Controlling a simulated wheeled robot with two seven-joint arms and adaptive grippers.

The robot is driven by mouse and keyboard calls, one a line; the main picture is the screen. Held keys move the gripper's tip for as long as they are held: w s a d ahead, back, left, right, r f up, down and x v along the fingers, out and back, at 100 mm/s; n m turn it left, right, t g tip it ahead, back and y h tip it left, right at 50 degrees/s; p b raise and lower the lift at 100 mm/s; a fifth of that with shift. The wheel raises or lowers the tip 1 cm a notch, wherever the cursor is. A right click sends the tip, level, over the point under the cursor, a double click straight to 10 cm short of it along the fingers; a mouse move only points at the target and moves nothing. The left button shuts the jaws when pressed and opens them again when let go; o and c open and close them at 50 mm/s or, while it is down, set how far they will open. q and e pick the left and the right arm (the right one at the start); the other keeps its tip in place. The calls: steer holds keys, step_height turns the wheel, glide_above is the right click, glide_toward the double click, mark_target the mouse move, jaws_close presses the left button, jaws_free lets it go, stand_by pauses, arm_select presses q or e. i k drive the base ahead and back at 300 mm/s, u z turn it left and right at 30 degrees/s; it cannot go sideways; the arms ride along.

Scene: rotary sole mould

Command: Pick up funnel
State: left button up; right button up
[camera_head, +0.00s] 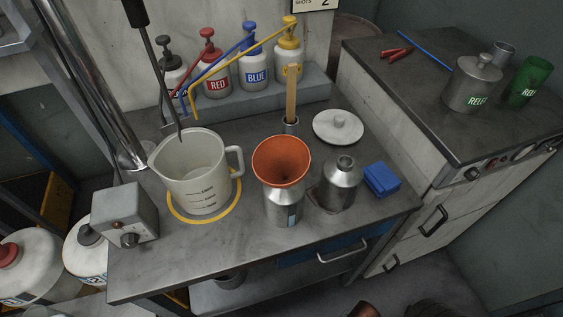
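The orange funnel (282,162) sits upright, wide mouth up, on top of a metal bottle (284,206) near the front middle of the grey worktable. Its spout is hidden, apparently inside the bottle's neck. A second metal bottle (340,184) with an open neck stands just right of it, apart from the funnel. Neither of my grippers can be made out in this view, and nothing is touching the funnel.
A white measuring jug (196,180) stands left of the funnel inside a yellow ring (221,215), under a stirrer rod. A grey control box (125,215) is farther left. Behind are pump bottles (214,76), a white lid (338,126) and, to the right, a blue block (382,178).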

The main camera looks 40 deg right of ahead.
mark_target(284, 172)
steer(key=u, duration=0.05)
steer(key=k, duration=0.5)
steer(key=u, duration=1.4)
steer(key=i, duration=1.3)
steer(key=z, duration=2.85)
